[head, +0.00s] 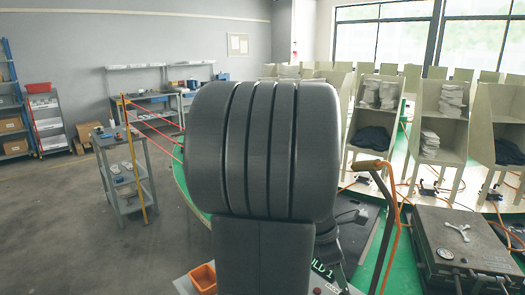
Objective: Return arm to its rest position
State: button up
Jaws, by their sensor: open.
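A large dark grey ribbed rounded body on a grey upright fills the middle of the head view. It looks like part of my own arm, close to the camera. I cannot make out my gripper's fingers; they may be hidden behind this body. I cannot tell what that part belongs to.
Cream bins (442,105) with white stacks and dark cloth stand at the right. A dark machine box (465,248) with a gauge stands front right. An orange bin (203,277) sits below. A grey cart (122,178) stands left; the floor (50,235) there is clear.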

aim_at(347, 291)
jog(key=x, duration=0.8)
jog(key=shift+a+r, duration=0.1)
